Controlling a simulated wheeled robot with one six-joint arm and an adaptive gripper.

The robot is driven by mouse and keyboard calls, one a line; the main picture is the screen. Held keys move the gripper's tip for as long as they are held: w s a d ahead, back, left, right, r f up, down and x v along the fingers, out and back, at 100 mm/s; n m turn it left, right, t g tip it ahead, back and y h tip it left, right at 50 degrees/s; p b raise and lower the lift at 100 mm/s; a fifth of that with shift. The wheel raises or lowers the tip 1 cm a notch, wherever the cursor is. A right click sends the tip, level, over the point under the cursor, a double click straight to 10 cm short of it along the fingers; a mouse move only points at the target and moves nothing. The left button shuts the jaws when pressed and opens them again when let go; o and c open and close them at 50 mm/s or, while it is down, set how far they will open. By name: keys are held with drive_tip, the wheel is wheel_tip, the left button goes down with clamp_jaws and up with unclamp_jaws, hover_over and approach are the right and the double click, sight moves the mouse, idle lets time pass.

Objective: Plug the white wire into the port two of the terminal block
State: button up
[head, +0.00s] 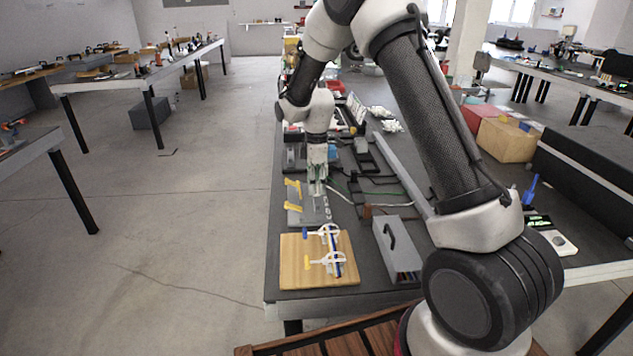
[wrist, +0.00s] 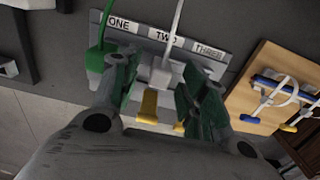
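The white wire (wrist: 175,30) ends in a pale plug (wrist: 160,70) in the wrist view. The plug is in line with the TWO label (wrist: 163,37) of the terminal block (wrist: 210,66), close above a yellow lever (wrist: 148,105). Whether its tip is inside the port is hidden. A green plug (wrist: 95,60) is at the ONE side, left of my fingers. In the head view my gripper (head: 317,187) points down at the grey block (head: 310,217).
A wooden board (head: 300,275) with cable ties and blue and yellow pieces lies just in front of the block. A grey box with a handle (head: 396,245) stands to the right. Loose wires (head: 375,193) run across the bench behind. The bench's left edge is close.

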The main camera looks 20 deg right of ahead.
sight(317, 183)
drive_tip(key=shift+r, duration=0.1)
wheel_tip(317, 183, up, 12)
idle(0.5)
drive_tip(key=shift+m, duration=0.3)
